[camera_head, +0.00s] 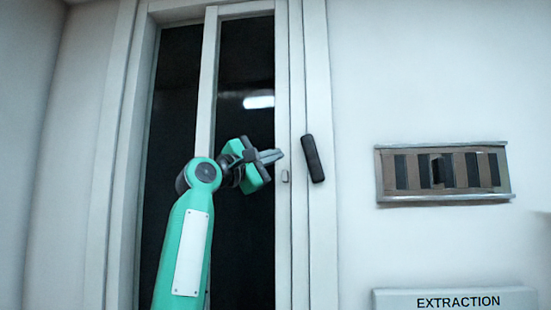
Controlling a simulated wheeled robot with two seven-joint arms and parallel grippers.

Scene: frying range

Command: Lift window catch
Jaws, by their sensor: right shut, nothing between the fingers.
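The window catch (312,158) is a black bar on the white right-hand window frame. It is nearly upright, with its top leaning slightly left. My right gripper (281,154), on a green arm that rises from the bottom, is in front of the dark window pane. Its grey fingers are shut, empty, and point right toward the catch. A gap shows in the picture between the fingertips and the catch. A small light keeper plate (285,176) sits on the frame just below the fingertips. My left gripper is not in view.
The window's white upright bar (207,90) divides the dark glass. To the right, a metal-framed slotted vent panel (443,198) is on the wall, with an EXTRACTION sign (400,301) below it. The wall between the catch and the vent is bare.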

